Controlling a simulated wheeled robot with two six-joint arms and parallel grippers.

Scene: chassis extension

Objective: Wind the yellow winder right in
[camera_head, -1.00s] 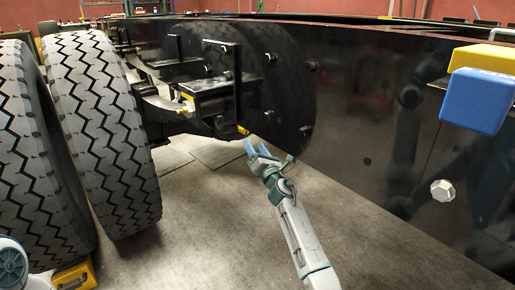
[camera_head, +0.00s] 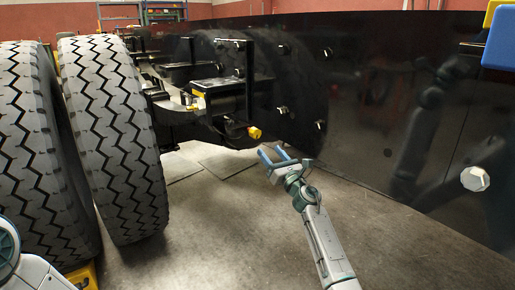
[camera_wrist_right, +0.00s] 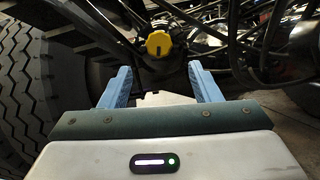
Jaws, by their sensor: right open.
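The yellow winder (camera_head: 255,133) is a small round knob low on the black chassis, right of the tyres. In the right wrist view the winder (camera_wrist_right: 159,44) faces me with a dark slot in its lower part. It sits above and beyond the fingertips, between them in picture width. My right gripper (camera_head: 273,155) is open and empty, a little below and in front of the winder, apart from it. Its two blue fingers (camera_wrist_right: 160,82) stand well apart in the wrist view. My left gripper is not in view; only part of my left arm shows at lower left.
Two large tyres (camera_head: 115,140) stand at left. A long black chassis side panel (camera_head: 390,110) with bolts runs along the right. A blue block (camera_head: 500,40) sits at upper right. Dark hoses and rods surround the winder. The grey floor (camera_head: 230,240) in front is clear.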

